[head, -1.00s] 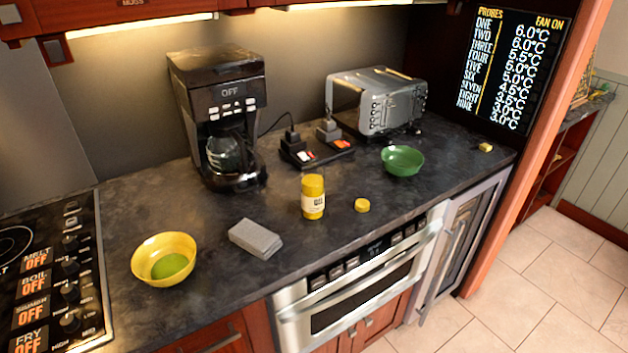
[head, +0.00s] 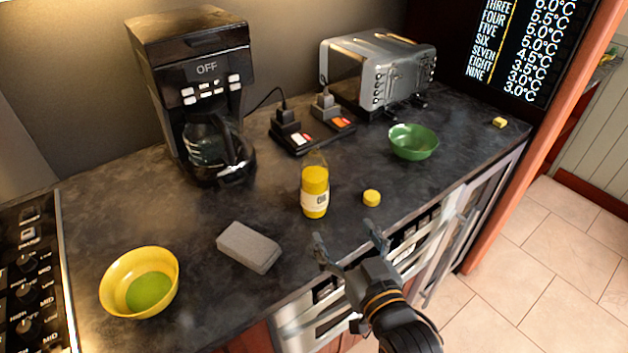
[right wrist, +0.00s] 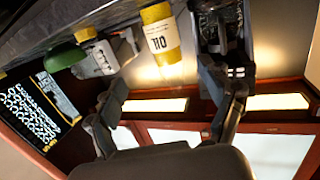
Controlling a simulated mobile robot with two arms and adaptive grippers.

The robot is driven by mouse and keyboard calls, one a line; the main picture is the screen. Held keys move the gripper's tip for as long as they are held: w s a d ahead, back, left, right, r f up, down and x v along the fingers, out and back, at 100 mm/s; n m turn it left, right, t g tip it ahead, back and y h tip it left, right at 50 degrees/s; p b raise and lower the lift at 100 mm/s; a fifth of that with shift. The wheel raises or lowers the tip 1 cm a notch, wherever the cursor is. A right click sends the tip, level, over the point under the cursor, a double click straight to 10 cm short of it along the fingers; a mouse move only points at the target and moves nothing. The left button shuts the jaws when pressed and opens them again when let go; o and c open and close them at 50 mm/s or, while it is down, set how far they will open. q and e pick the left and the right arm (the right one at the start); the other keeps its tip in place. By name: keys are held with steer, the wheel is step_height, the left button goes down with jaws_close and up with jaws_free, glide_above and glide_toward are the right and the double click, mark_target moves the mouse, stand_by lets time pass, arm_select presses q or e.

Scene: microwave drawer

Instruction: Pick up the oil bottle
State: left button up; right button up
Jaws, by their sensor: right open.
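The oil bottle (head: 315,190) stands upright on the dark counter, with yellow oil and a white label; its neck is clear. A round yellow cap (head: 372,198) lies on the counter to its right. My right gripper (head: 348,240) is open and empty, at the counter's front edge, nearer than the bottle and apart from it. In the right wrist view the bottle (right wrist: 159,35) appears upside down beyond my open fingers (right wrist: 175,92). My left gripper is in neither view.
A grey sponge-like block (head: 248,247) and a yellow bowl (head: 112,284) with green contents lie left. A coffee maker (head: 190,60), a plug strip (head: 290,138), a toaster (head: 350,75) and a green bowl (head: 414,142) stand behind.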

mark_target(320, 182)
steer(key=shift+t+y, duration=0.3)
steer(key=shift+t, duration=0.2)
steer(key=w+a+r, duration=0.1)
steer(key=w, duration=0.1)
steer(key=w+a+r, duration=0.1)
steer(key=w, duration=0.2)
steer(key=w+a+r+p, duration=0.1)
steer(key=w, duration=0.1)
steer(key=shift+w+a, duration=0.5)
steer(key=shift+w, duration=0.4)
steer(key=p+x, duration=0.1)
steer(key=x, duration=0.3)
steer(key=shift+w+p, duration=0.15)
steer(key=shift+p, duration=0.2)
steer(key=shift+w, duration=0.45)
steer(key=shift+s, duration=0.1)
steer(key=c, duration=1.4)
steer(key=shift+c, duration=0.4)
steer(key=shift+r, duration=0.1)
